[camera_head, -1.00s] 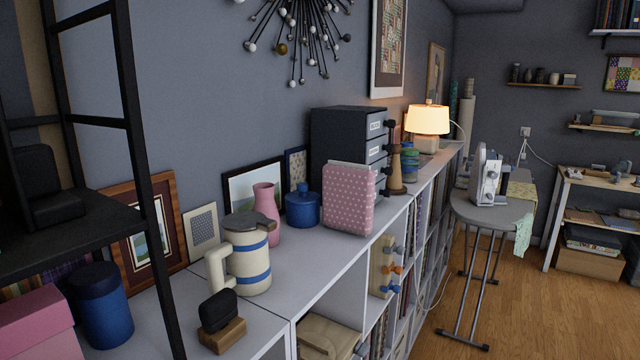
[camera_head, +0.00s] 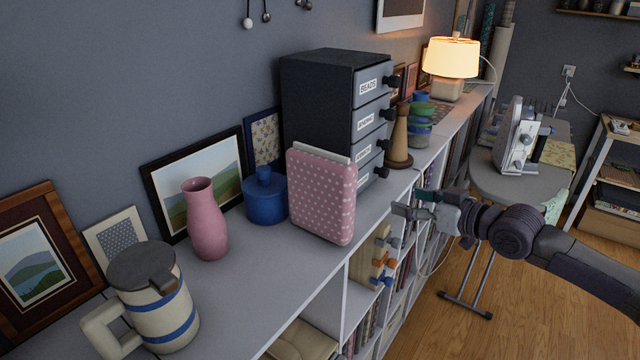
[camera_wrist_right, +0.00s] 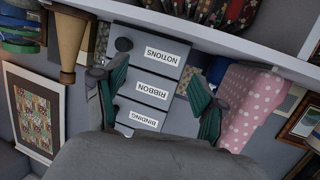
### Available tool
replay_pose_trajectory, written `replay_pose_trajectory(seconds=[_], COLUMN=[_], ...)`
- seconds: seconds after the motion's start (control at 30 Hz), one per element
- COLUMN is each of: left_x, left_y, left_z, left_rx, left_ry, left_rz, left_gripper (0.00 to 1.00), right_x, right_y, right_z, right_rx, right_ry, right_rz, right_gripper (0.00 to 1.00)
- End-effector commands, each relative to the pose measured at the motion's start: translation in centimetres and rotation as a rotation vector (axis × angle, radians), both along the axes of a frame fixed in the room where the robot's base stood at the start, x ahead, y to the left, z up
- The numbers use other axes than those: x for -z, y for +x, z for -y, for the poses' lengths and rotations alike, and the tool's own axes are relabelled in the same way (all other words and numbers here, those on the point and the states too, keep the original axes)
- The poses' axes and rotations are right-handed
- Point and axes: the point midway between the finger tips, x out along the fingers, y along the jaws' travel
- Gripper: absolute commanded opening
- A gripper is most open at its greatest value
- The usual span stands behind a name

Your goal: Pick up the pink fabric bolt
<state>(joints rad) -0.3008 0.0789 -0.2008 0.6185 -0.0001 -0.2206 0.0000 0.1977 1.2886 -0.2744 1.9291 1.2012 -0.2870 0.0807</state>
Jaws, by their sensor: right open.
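The pink fabric bolt (camera_head: 322,196) with white dots stands upright on the white shelf top, in front of the dark drawer unit. It also shows in the right wrist view (camera_wrist_right: 250,105), at the right, beyond one finger. My right gripper (camera_head: 412,203) is open and empty in the head view, to the right of the bolt and apart from it, past the shelf's front edge. In the right wrist view its two green-padded fingers (camera_wrist_right: 160,98) frame the labelled drawers. My left gripper is not in view.
Near the bolt are the dark drawer unit (camera_head: 326,98), a blue lidded pot (camera_head: 265,198), a pink vase (camera_head: 206,222) and a brown cone (camera_head: 398,140). A white-and-blue tankard (camera_head: 158,305) stands at the front left. The shelf top (camera_head: 268,275) before the bolt is clear.

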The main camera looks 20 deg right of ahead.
Motion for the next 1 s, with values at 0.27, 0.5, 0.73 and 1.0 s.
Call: replay_pose_trajectory(seconds=[0.27,0.5,0.73,1.0], left_x=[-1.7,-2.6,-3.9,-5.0], left_y=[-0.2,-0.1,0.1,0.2], left_z=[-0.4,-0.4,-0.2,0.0], left_rx=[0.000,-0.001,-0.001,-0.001], left_ry=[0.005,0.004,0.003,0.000], left_rz=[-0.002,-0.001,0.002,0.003], left_gripper=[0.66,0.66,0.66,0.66], right_x=[-10.4,-10.6,-9.9,-8.5], right_y=[-8.2,-8.1,-5.9,-3.0], right_z=[-9.6,-11.2,-12.9,-15.1], right_rx=[-0.247,-0.271,-0.268,-0.266], right_ry=[-0.017,-0.008,-0.007,-0.013], right_rz=[-0.036,-0.045,-0.043,-0.044], right_gripper=[0.71,0.71,0.71,0.71])
